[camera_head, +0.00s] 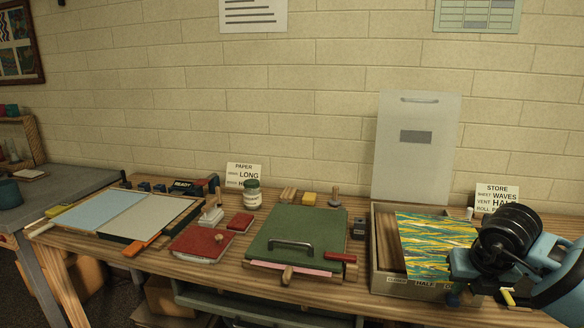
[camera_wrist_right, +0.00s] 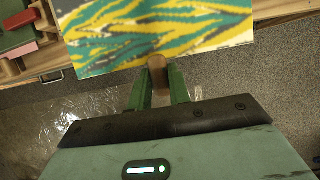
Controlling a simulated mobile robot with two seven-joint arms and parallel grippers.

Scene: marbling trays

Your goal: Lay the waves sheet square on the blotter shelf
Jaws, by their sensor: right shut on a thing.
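The waves sheet (camera_head: 435,242), patterned in yellow, teal and white, lies over an open box (camera_head: 384,250) at the right of the bench in the head view. The sheet (camera_wrist_right: 150,35) also fills the top of the right wrist view. My right gripper (camera_wrist_right: 158,80) is shut on a brown grip (camera_wrist_right: 157,66) at the sheet's near edge. Bare brown wood shows in the box left of the sheet. I cannot tell whether the sheet touches the shelf below. My left gripper is out of view.
The box's grey lid (camera_head: 416,150) stands upright behind it. A STORE card (camera_head: 497,197) reads waves and half. Pale trays (camera_head: 125,212) stand at far left.

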